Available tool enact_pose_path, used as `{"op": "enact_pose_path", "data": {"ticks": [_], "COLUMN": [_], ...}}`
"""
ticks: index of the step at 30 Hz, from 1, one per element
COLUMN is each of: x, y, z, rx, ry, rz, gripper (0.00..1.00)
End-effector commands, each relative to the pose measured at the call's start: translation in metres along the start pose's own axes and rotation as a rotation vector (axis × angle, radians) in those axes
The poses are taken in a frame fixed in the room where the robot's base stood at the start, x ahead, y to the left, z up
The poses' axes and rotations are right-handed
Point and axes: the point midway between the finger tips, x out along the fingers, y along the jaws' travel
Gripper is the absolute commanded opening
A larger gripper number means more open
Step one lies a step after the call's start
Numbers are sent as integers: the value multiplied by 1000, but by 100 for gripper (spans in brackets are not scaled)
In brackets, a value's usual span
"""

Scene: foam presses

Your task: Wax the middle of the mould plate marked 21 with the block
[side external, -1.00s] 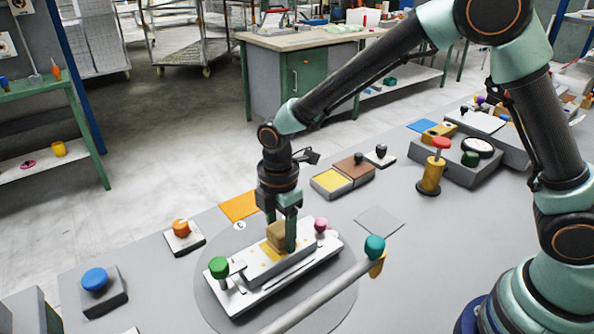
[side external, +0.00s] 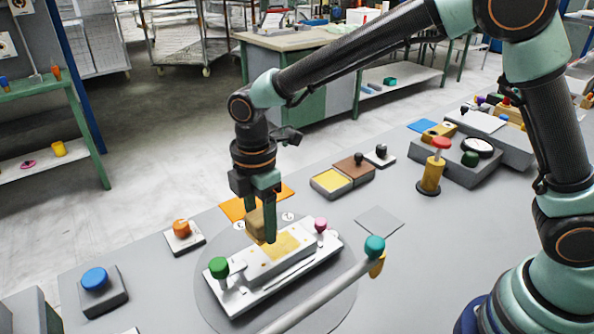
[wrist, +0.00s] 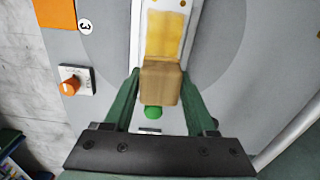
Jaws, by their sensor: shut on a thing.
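The tan block (side external: 256,223) is held between the fingers of my gripper (side external: 264,228), above the left part of the mould plate (side external: 262,277). In the wrist view the block (wrist: 160,83) sits between the two green fingers (wrist: 160,95). The plate is a long pale bar on a round grey disc (side external: 335,300). A yellow waxy patch (side external: 283,244) covers its middle, and it also shows in the wrist view (wrist: 163,35). A green knob (side external: 219,267) and a pink knob (side external: 320,225) stand at the plate's ends. I cannot read a 21 on it.
An orange sheet (side external: 232,210) lies behind the disc. An orange-knobbed box (side external: 182,232) and a blue button (side external: 95,279) are to the left. A teal-ended bar (side external: 330,290) crosses in front. A yellow pad tray (side external: 330,181) stands behind right, near a grey square (side external: 380,221).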

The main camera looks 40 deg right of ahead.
Motion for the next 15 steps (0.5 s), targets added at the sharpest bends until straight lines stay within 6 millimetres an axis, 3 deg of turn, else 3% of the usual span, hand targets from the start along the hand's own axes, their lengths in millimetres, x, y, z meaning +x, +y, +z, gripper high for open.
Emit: {"op": "enact_pose_path", "data": {"ticks": [7,15], "x": [-22,-26], "y": [0,0], "z": [0,0], "rx": [0,0], "ry": [1,0], "rz": [2,0], "gripper": [12,12]}}
